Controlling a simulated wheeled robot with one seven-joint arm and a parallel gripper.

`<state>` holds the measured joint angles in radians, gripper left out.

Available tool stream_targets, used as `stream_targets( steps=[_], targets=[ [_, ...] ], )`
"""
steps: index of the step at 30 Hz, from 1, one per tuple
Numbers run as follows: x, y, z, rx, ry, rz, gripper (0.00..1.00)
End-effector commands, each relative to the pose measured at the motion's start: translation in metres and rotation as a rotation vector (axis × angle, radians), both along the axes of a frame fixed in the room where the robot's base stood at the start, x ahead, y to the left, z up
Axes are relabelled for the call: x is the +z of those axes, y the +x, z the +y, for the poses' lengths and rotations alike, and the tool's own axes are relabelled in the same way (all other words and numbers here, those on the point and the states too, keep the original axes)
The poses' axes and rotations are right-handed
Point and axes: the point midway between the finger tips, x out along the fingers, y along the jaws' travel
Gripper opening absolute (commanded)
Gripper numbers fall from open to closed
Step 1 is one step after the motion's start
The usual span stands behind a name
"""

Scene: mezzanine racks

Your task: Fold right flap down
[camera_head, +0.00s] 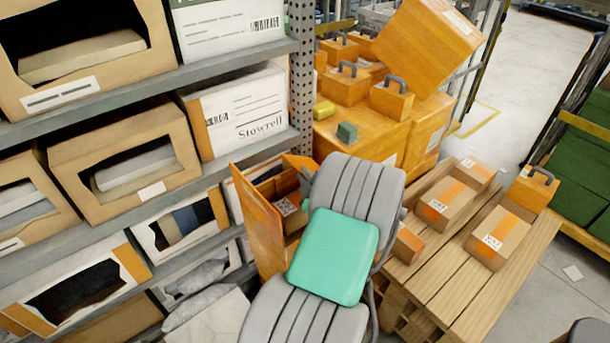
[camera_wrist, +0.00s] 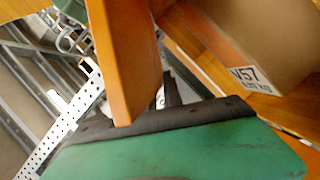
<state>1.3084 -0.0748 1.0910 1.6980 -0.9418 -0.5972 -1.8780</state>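An open cardboard box (camera_head: 285,192) stands beside the rack in the head view, with a labelled carton inside. Its large orange left panel (camera_head: 258,225) stands upright and a smaller orange flap (camera_head: 298,162) rises at the back. The box's right side is hidden behind my arm, so I cannot make out the right flap there. In the wrist view, an upright orange panel (camera_wrist: 122,60) stands close against my gripper (camera_wrist: 165,100); I cannot tell which flap it is. The labelled carton (camera_wrist: 245,45) is to its right. My gripper's fingertips are not clear, and the head view hides them.
A metal rack (camera_head: 300,85) with several bins stands left. A wooden pallet stack (camera_head: 450,290) with cartons (camera_head: 497,240) lies right. Orange boxes (camera_head: 365,135) are piled behind, one large box (camera_head: 425,45) tilted on top. Open floor (camera_head: 535,80) shows at the upper right.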

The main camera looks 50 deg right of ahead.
Motion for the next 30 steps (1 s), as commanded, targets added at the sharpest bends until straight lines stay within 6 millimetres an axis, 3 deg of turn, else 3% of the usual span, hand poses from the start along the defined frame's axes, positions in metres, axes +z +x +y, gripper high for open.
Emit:
stream_targets(
  steps=[4,30],
  targets=[
    [0.0,0.0,0.0002,0.0,0.0,0.0,0.0],
    [0.0001,0.0,0.0003,0.0,0.0,0.0,0.0]
  ],
)
